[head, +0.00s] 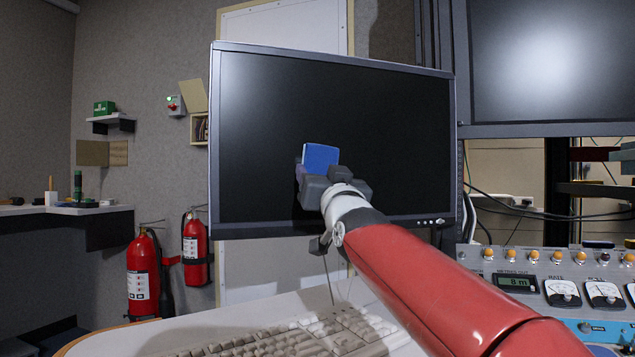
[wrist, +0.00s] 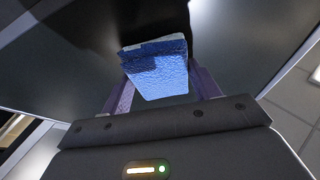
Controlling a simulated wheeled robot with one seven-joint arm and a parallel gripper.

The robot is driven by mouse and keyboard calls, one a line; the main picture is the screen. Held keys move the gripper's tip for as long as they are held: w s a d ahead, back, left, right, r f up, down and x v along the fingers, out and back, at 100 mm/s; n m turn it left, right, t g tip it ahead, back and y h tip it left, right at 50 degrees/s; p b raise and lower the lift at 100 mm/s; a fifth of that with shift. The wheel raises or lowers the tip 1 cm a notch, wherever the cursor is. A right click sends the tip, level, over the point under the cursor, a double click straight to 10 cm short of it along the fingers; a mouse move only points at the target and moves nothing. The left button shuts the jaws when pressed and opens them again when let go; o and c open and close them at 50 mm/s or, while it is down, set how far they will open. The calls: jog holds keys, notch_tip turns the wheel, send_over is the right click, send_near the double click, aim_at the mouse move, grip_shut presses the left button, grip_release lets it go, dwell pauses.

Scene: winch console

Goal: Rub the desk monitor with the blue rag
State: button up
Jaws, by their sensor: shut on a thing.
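The desk monitor (head: 400,110) is a large dark screen in a grey frame, in the middle of the head view. Its dark screen (wrist: 80,70) also fills much of the wrist view. My gripper (head: 318,178) is in front of the lower middle of the screen. It is shut on the blue rag (head: 320,157), a folded blue block that also shows between the fingers in the wrist view (wrist: 158,75). The rag is at or very close to the screen; I cannot tell for certain whether it touches. My wrist and arm hide part of the lower frame.
A keyboard (head: 285,338) lies on the desk (head: 135,340) below the monitor. A second screen (head: 545,60) is at the upper right, above a console with gauges (head: 560,290). Fire extinguishers (head: 143,275) and a shelf (head: 110,121) are along the left wall.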

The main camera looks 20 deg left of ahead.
jog(key=a+p, duration=0.1)
jog(key=s+a+p, duration=0.2)
jog(key=shift+a+f+p, duration=0.15)
jog(key=shift+a+p, duration=0.15)
jog(key=shift+a, duration=0.05)
jog(key=shift+s+d+b, duration=0.45)
jog(key=shift+s+d, duration=0.1)
jog(key=shift+s, duration=0.25)
jog(key=shift+s+d+b, duration=0.4)
jog(key=shift+s+d, duration=0.2)
jog(key=shift+s, duration=0.25)
jog(key=shift+s+d+b, duration=0.45)
jog(key=shift+s+d, duration=0.1)
jog(key=shift+s, duration=0.25)
jog(key=shift+s+d+b, duration=0.25)
jog(key=shift+s+d, duration=0.2)
jog(key=shift+s, duration=0.2)
jog(key=shift+s+d+b, duration=0.2)
jog(key=shift+s+d, duration=0.2)
jog(key=shift+s, duration=0.2)
